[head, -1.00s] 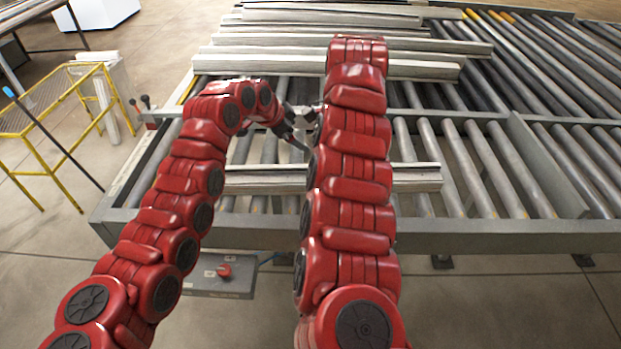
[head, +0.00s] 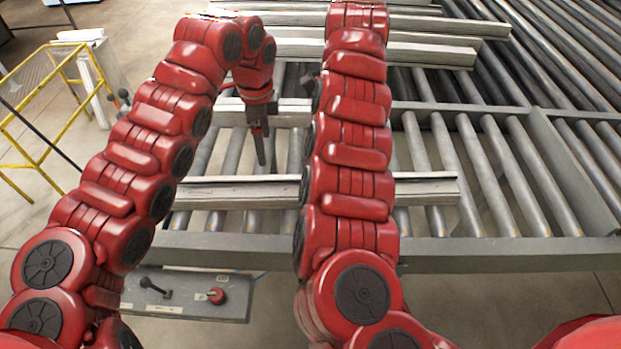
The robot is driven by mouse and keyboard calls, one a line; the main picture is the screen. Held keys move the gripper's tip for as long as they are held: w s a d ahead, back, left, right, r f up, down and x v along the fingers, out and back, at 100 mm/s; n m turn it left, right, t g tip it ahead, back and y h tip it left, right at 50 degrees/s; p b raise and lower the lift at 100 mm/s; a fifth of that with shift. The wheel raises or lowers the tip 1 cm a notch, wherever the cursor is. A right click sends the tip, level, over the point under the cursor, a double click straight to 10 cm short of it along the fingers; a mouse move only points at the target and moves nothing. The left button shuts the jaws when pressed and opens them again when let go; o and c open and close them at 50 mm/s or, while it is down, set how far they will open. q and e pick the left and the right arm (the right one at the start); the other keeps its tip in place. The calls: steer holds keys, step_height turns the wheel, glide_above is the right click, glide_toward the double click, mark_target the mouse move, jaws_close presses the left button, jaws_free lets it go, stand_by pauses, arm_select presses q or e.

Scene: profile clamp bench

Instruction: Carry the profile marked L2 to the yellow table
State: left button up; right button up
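A long pale profile (head: 245,194) lies across the rollers near the front edge of the conveyor; my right arm hides its middle. I cannot read any mark on it. More profiles (head: 430,53) lie further back, and none shows a legible L2. The yellow-framed table (head: 35,150) stands at the far left.
The roller conveyor (head: 480,263) has a grey frame along its front. A control box (head: 190,297) with a red knob hangs at the front left. A pale piece (head: 292,112) lies behind my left gripper. Bare rollers show at the right.

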mark_target(271, 189)
arm_select(q)
steer(key=f, duration=1.7)
steer(key=shift+s+f, duration=0.1)
steer(key=shift+s, duration=0.2)
arm_select(e)
steer(key=f, duration=1.7)
steer(key=shift+s+f, duration=0.1)
steer(key=shift+s, duration=0.25)
arm_select(q)
jaws_close()
arm_select(e)
jaws_close()
